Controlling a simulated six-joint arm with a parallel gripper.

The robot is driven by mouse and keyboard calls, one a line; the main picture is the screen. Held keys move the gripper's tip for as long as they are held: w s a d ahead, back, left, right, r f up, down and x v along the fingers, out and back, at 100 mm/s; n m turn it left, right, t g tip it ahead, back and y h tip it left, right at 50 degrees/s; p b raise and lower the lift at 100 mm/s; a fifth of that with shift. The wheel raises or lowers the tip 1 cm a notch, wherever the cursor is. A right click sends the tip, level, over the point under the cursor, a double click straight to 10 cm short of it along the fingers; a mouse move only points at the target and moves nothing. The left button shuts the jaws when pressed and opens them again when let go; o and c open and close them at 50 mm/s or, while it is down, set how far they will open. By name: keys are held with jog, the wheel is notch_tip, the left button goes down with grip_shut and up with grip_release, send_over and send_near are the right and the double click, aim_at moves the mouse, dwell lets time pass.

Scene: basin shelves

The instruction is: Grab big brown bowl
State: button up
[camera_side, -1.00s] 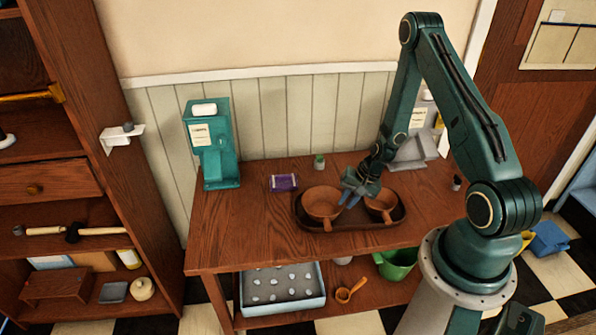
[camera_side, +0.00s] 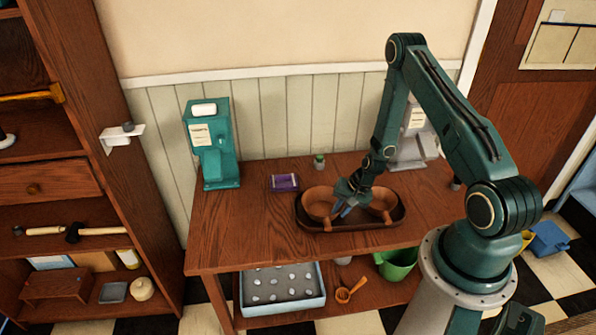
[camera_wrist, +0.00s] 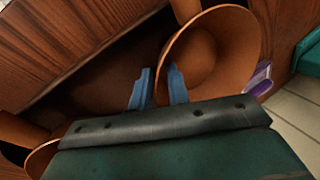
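The big brown bowl (camera_side: 317,201) sits at the left end of a dark tray (camera_side: 345,228), with a short handle toward the front. A smaller brown bowl (camera_side: 384,203) sits at the tray's right end. My gripper (camera_side: 344,211) is low between the two bowls, at the big bowl's right side. In the wrist view the blue fingers (camera_wrist: 159,74) are apart. The big bowl's rim (camera_wrist: 205,50) runs between them, one finger over the bowl's inside and one outside. I cannot tell whether they touch the wall. Part of the smaller bowl (camera_wrist: 42,158) shows at lower left.
The tray lies on a wooden table (camera_side: 245,240). A purple packet (camera_side: 285,183), a small green-topped jar (camera_side: 319,161) and a teal dispenser (camera_side: 212,148) stand behind and left. A grey dispenser (camera_side: 414,146) is behind my arm. The table's front left is clear.

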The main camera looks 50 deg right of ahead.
jog(key=shift+c, duration=0.5)
grip_shut()
notch_tip(320, 180, up, 20)
dwell(0.8)
dwell(0.5)
